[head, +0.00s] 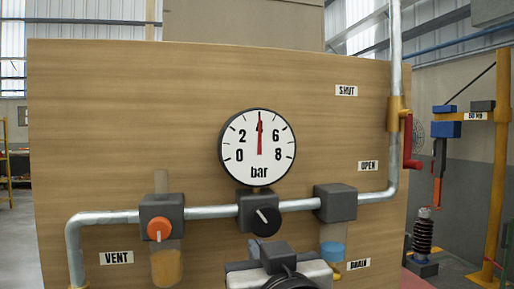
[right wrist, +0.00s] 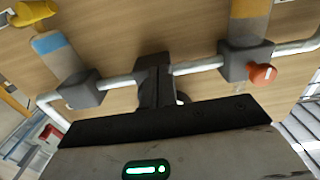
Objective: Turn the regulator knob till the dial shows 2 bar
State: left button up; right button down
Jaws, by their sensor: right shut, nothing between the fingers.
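The round white dial (head: 257,148), marked in bar, sits on a wooden panel. Its red needle (head: 260,135) points straight up, midway between 2 and 6, covering the mark there. The black regulator knob (head: 265,221) is on a grey block below the dial, its white line slanting to the upper left. My right gripper (head: 268,252) is shut and empty just below the knob; I cannot tell whether it touches. In the right wrist view the gripper's dark fingers (right wrist: 150,94) hide most of the knob. My left gripper is not in view.
A grey pipe (head: 210,213) runs across the panel. An orange knob (head: 159,229) is at left above a bowl with orange contents. A grey block (head: 335,203) with a blue-banded bowl is at right. A red lever (head: 409,143) stands at the panel's right edge.

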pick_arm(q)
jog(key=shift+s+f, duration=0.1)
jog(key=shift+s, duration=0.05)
pick_arm(e)
jog(key=shift+r, duration=0.1)
dwell(0.3)
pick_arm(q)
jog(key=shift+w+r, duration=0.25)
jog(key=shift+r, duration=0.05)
pick_arm(e)
jog(key=shift+d+r, duration=0.1)
jog(key=shift+r, duration=0.1)
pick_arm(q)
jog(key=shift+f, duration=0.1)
